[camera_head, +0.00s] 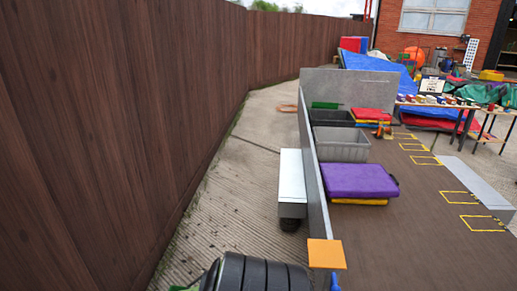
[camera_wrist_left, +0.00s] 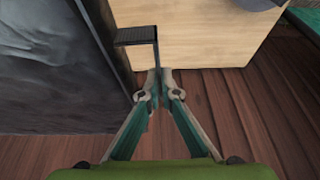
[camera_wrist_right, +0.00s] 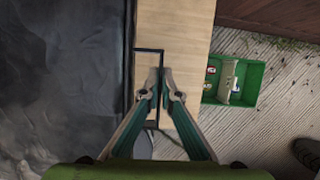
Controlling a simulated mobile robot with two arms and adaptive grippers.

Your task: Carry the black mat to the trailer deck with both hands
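The black mat shows as a large dark panel along the left side in the left wrist view (camera_wrist_left: 55,65) and the right wrist view (camera_wrist_right: 60,80). A thin black handle stands out from its edge in both. My left gripper (camera_wrist_left: 157,76) has its fingertips together on one handle, and my right gripper (camera_wrist_right: 161,76) has its fingertips together on another. Neither gripper shows in the head view. The trailer deck (camera_head: 410,235) is brown and lies at the right in the head view, behind a grey side wall (camera_head: 312,165).
A purple mat (camera_head: 358,179), grey crate (camera_head: 342,146) and dark crate (camera_head: 330,117) stand on the deck along its wall. A fence (camera_head: 120,120) runs on the left. Several black rounded shapes (camera_head: 255,274) are at the bottom. A green box (camera_wrist_right: 240,82) lies below my right gripper.

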